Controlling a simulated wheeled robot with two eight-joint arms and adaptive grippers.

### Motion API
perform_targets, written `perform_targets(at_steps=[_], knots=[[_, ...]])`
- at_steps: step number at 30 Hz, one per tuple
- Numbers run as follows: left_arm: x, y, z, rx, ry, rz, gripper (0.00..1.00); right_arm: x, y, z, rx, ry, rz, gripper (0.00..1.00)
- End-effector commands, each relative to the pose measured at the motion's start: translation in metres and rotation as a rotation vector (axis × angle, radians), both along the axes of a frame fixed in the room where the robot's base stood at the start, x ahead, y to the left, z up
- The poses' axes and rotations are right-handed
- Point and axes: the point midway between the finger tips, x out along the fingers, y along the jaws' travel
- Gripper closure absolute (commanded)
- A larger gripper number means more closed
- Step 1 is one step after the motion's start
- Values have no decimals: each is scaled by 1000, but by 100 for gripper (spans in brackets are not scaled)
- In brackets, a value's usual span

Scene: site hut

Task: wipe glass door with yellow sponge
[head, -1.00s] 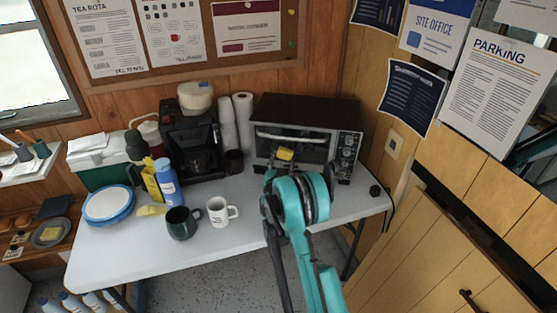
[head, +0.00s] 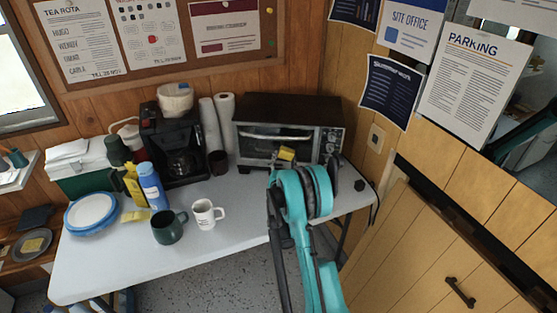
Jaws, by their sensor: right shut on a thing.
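The yellow sponge (head: 287,153) is at the front of the toaster oven's glass door (head: 262,151), towards its right part. I cannot tell whether it touches the glass. My right gripper (head: 285,160) is shut on the sponge; its fingers are mostly hidden behind my teal arm, which also covers the lower right of the oven front. The oven (head: 285,107) is dark, with knobs at its right end, and stands at the back right of the white table. The door is shut, with a pale handle along its top. My left gripper is not in view.
A dark green mug (head: 168,229) and a white mug (head: 206,214) stand left of my arm. A blue bottle (head: 152,186) and plates (head: 91,213) are further left.

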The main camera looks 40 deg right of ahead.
Motion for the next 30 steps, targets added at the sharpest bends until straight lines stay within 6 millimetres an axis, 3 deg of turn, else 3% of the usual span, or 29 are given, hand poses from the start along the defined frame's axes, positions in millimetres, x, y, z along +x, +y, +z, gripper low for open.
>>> perform_targets(at_steps=[10,30], knots=[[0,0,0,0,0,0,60,-5,-9,0,0,0,1,71],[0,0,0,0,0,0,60,23,25,0,0,0,3,71]])
